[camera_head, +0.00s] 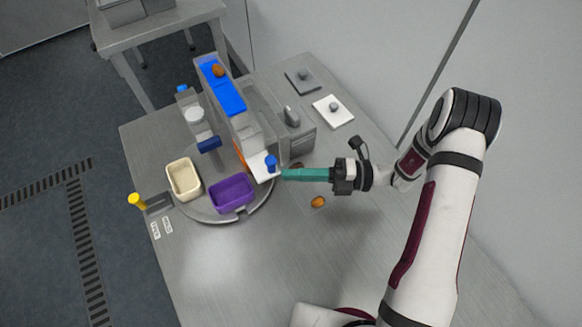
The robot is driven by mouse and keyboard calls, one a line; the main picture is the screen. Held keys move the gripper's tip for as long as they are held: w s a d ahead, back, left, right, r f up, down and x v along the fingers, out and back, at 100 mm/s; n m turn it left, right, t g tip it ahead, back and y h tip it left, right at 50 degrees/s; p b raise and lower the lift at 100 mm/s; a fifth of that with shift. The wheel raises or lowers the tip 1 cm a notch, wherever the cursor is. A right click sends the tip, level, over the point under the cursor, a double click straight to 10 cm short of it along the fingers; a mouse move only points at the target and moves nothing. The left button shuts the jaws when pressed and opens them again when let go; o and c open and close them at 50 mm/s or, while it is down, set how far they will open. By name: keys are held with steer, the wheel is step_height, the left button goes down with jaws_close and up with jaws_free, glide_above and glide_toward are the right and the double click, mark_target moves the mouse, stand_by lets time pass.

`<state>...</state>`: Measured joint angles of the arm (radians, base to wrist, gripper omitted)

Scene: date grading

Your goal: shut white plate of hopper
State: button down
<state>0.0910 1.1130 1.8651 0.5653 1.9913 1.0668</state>
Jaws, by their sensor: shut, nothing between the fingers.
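The grey hopper (247,133) stands on the table with a blue sloping channel (225,90) on top. A white plate (260,174) with a blue knob (271,162) is at its lower front end, beside the purple tray. My gripper (284,174) has long teal fingers, shut and empty, pointing left. Its tips are at the right edge of the white plate, just below and right of the knob. I cannot tell whether they touch. How far the plate is open cannot be made out.
A cream tray (171,181) and purple tray (232,196) sit on a round grey base. Orange-brown dates lie on the channel (218,70) and table (318,202). A yellow-knobbed lever (136,200) is left. Knobbed white (324,119) and grey (296,86) squares lie behind. The table front is clear.

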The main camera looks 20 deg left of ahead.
steer(key=shift+w+a, duration=0.35)
steer(key=shift+a, duration=0.3)
